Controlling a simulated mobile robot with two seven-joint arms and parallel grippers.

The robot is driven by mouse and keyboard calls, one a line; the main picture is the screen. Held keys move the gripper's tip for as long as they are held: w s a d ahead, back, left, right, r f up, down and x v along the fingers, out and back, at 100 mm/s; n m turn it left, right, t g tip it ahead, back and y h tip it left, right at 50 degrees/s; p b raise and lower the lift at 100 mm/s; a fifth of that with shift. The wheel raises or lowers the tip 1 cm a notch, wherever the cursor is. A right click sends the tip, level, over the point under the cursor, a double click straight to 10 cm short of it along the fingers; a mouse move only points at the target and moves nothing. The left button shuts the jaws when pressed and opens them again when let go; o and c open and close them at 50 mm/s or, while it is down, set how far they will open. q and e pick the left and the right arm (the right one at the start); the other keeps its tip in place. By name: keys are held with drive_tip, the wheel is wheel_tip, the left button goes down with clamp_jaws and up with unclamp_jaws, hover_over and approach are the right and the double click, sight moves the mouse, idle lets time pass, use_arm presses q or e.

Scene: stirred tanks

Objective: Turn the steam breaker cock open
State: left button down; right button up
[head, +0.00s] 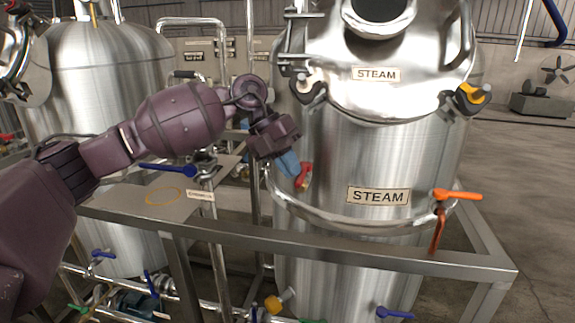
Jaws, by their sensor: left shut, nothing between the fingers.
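A steel tank (340,150) bears two STEAM labels, one on its lid (376,74) and one on its body (378,196). A small red handle (304,175) shows at the tank's left side. An orange lever (458,195) lies about level on the right side, with a red-brown piece hanging below it. I cannot tell which of these is the steam breaker cock. My left gripper (290,165) is shut and empty, its bluish tips pointing down beside the red handle. Whether they touch it is unclear. My right gripper is out of view.
A steel frame rail (300,238) runs across the front of the tank. A flat panel (150,199) with a small label lies below my left forearm. A second tank (100,70) stands at the left, with pipes and blue-handled valves around. Open floor lies at the right.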

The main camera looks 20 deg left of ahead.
use_arm(q)
drive_tip(key=s+p+v, duration=0.1)
drive_tip(key=p+v, duration=0.1)
drive_tip(key=v, duration=1.2)
drive_tip(key=shift+a+f, duration=0.15)
drive_tip(key=shift+a, duration=0.15)
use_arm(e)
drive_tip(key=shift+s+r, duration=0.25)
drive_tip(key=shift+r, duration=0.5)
use_arm(q)
drive_tip(key=shift+s, duration=0.1)
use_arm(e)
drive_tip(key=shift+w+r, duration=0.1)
